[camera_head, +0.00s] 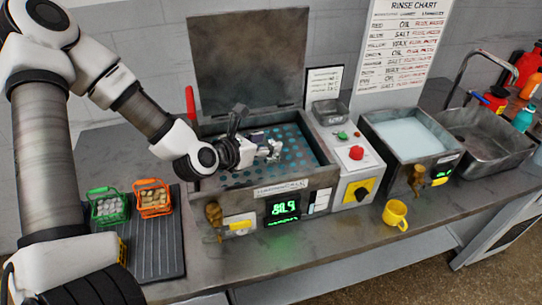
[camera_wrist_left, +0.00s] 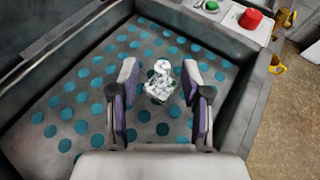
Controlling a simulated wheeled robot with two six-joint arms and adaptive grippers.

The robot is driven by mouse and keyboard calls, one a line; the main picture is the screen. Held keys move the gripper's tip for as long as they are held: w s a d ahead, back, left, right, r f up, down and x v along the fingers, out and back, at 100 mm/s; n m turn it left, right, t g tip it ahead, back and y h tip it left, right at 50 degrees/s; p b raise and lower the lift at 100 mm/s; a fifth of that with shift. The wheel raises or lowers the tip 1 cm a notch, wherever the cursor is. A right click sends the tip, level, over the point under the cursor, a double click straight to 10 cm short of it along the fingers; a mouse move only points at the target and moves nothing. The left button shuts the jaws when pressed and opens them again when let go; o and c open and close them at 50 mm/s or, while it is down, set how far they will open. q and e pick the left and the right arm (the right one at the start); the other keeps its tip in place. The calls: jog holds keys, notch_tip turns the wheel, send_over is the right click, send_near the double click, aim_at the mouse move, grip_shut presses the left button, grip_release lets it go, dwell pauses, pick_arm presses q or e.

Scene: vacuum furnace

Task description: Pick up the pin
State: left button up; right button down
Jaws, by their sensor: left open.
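A small pale, shiny object, possibly the pin (camera_wrist_left: 162,82), shows between the finger pads in the left wrist view, above or on the dotted floor of the tank. I cannot tell its exact shape or height. My left gripper (camera_wrist_left: 161,90) is open, with one purple-grey pad on each side of the object and gaps visible. In the head view the left gripper (camera_head: 269,148) reaches in over the open tank (camera_head: 322,177), its fingers pointing right. My right gripper is not in view.
The tank's raised lid (camera_head: 250,60) stands behind the arm. A green basket (camera_head: 107,207) and an orange basket (camera_head: 152,198) stand on a ribbed mat (camera_head: 157,250) at left. A yellow mug (camera_head: 396,214), a liquid-filled basin (camera_head: 405,132) and a sink (camera_head: 490,135) are at right.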

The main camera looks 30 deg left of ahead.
aim_at(271, 142)
pick_arm(q)
jog(key=shift+w+d+f, duration=0.2)
jog(key=shift+w+d, duration=0.05)
jog(key=shift+w, duration=0.3)
jog(key=shift+w+d+f, duration=0.15)
jog(key=shift+w+d, duration=0.05)
jog(key=shift+w, duration=0.3)
jog(key=shift+w+a+f, duration=0.1)
jog(key=shift+w+f, duration=0.15)
jog(key=shift+w, duration=0.1)
jog(key=shift+a, duration=0.1)
jog(key=shift+s, duration=0.15)
jog(key=c, duration=0.6)
jog(key=shift+r, duration=0.1)
grip_shut()
